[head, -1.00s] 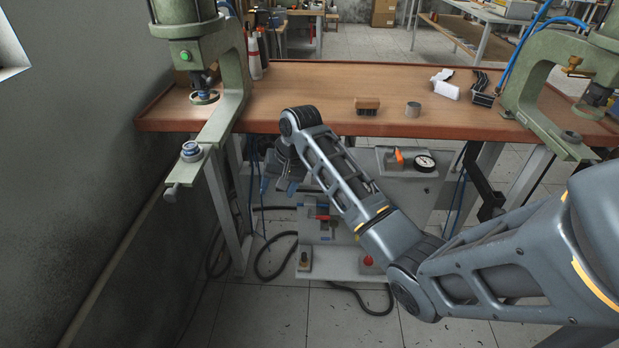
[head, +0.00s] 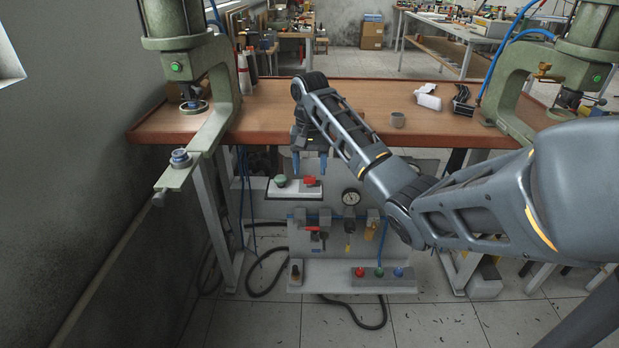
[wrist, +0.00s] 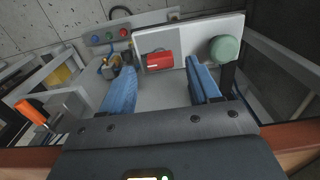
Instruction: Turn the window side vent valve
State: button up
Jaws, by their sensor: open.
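My gripper (head: 310,160) is open and empty, with its blue fingers pointing down in front of the bench edge. In the head view it is just above a white plate carrying a red valve handle (head: 310,181) and a round green knob (head: 280,181). In the wrist view the red handle (wrist: 160,60) lies between and beyond the fingers (wrist: 163,85), and the green knob (wrist: 225,50) is beyond the right finger. No contact shows. Another red lever (head: 311,229) is lower on the panel. I cannot tell which is the window side vent valve.
The wooden bench (head: 260,112) is behind my gripper. A green press (head: 220,90) stands at the left, near the window wall; another (head: 515,95) is at the right. A gauge (head: 351,198) and a lower shelf with several buttons (head: 379,272) are below. An orange handle (wrist: 30,110) shows at left.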

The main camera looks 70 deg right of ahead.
aim_at(310, 181)
jog(key=shift+f, duration=1.25)
jog(key=shift+c, duration=0.3)
jog(key=c, duration=1)
